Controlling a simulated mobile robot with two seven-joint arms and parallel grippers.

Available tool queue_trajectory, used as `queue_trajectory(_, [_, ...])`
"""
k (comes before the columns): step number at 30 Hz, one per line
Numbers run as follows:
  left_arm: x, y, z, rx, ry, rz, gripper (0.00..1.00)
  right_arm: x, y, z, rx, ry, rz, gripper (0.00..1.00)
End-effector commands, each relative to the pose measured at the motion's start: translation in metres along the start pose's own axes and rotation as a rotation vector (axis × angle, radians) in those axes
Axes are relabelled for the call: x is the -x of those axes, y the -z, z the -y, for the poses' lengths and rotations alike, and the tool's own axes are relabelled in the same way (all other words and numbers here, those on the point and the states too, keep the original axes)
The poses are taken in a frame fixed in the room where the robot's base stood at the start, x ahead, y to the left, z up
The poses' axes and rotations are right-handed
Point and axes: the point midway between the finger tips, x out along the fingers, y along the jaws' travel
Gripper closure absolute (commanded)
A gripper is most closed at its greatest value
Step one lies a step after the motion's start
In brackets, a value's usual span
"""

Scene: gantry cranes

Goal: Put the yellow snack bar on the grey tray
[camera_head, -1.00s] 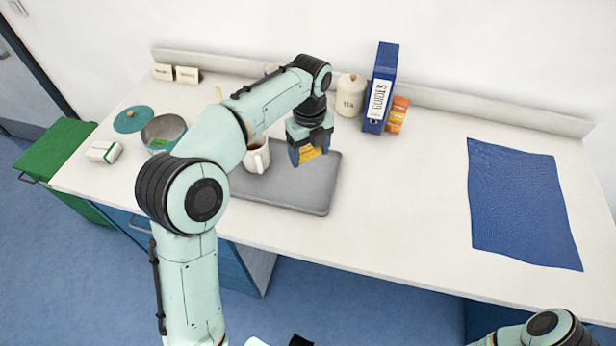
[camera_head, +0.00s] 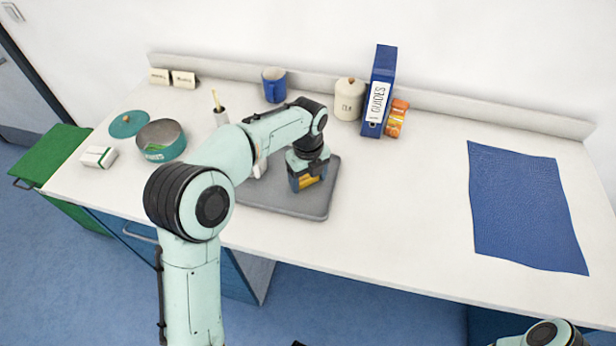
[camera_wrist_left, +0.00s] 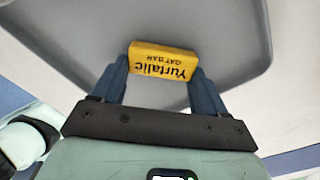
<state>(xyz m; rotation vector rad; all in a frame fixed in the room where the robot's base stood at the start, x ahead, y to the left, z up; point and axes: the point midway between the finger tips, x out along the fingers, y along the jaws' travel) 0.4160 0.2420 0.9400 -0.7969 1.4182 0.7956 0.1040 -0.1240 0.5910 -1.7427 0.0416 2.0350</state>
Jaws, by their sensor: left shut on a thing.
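The yellow snack bar (camera_head: 308,182) is between the fingers of my left gripper (camera_head: 306,178), which is shut on it. In the left wrist view the bar (camera_wrist_left: 162,62) shows its printed face between the two blue fingers of the left gripper (camera_wrist_left: 162,82). The grey tray (camera_head: 290,210) lies on the counter, directly under and behind the bar. I cannot tell whether the bar touches the tray. The tray's rim and floor also fill much of the left wrist view (camera_wrist_left: 225,40). My right gripper is out of view; only part of that arm shows at the bottom right.
A white mug (camera_head: 260,166) stands on the tray, mostly hidden by my left arm. Behind are a blue mug (camera_head: 274,84), a tea canister (camera_head: 348,100), a blue binder (camera_head: 381,85) and an orange package (camera_head: 396,118). A blue mat (camera_head: 525,207) lies right; counter between is clear.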

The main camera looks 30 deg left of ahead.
Motion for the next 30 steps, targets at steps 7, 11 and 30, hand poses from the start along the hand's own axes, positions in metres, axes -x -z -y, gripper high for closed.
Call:
queue_trajectory(7, [-0.002, 0.0, 0.0, 0.0, -0.001, 0.0, 0.01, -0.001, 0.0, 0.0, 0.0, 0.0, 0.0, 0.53])
queue_trajectory(11, [-0.002, 0.0, 0.0, 0.0, -0.001, 0.0, 0.01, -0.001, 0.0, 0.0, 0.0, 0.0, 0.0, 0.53])
queue_trajectory(30, [0.097, 0.0, 0.001, 0.0, 0.003, 0.001, 0.01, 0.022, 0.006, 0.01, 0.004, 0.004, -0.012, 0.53])
